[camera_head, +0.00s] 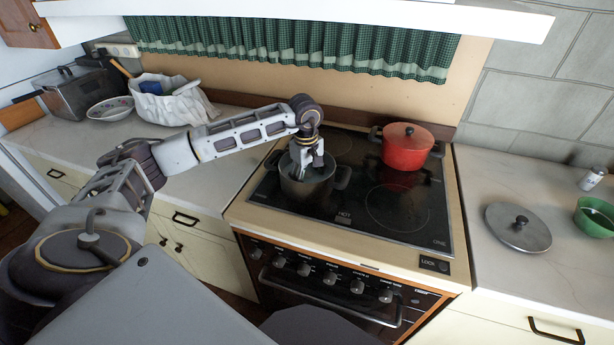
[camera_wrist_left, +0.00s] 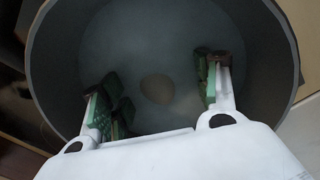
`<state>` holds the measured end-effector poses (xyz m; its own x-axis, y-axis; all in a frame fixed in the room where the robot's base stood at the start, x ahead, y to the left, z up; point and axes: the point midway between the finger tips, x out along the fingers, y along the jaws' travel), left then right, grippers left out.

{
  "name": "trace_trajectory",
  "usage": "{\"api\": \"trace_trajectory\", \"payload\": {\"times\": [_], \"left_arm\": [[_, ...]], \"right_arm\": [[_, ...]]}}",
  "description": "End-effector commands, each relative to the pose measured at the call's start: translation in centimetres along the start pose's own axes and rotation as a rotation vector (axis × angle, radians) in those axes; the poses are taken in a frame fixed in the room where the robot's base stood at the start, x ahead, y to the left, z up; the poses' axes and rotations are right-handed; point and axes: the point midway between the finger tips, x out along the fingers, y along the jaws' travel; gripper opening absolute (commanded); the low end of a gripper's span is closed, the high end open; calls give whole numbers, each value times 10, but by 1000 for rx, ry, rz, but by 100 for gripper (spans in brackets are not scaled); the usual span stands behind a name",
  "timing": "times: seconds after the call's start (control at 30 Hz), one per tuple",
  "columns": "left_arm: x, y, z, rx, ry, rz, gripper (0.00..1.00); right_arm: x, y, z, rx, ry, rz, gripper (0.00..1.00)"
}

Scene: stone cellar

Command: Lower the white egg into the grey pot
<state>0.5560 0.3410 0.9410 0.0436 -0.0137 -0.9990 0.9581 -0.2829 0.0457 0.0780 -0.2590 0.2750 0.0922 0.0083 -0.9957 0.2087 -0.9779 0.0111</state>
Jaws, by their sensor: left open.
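The grey pot (camera_head: 316,184) stands on the front left of the black stovetop, with its lid off. My left gripper (camera_head: 305,172) reaches down into its opening. In the left wrist view the pot's wall (camera_wrist_left: 270,50) surrounds the gripper, and the egg (camera_wrist_left: 158,89) shows inside the pot, dull and shaded, between and beyond the fingertips. The fingers of my left gripper (camera_wrist_left: 160,92) are spread apart, with a gap on each side of the egg. The head view hides the egg. My right gripper is in neither view.
A red lidded pot (camera_head: 402,152) stands at the back right of the stovetop (camera_head: 340,215). A grey lid (camera_head: 517,227) and a green bowl (camera_head: 594,217) are on the right counter. A white bag (camera_head: 172,104) and a patterned bowl (camera_head: 110,108) are on the left counter.

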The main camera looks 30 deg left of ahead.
Motion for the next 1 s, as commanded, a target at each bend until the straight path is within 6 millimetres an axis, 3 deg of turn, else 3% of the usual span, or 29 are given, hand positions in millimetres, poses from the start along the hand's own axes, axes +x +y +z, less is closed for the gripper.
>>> {"api": "trace_trajectory", "payload": {"times": [0.1,0.37,1.0], "left_arm": [[0,0,0,0,0,0,61],[-11,1,0,0,0,3,61],[-74,0,0,0,-1,0,61]], "right_arm": [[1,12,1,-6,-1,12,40],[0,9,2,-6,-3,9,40],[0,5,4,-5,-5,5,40]]}}
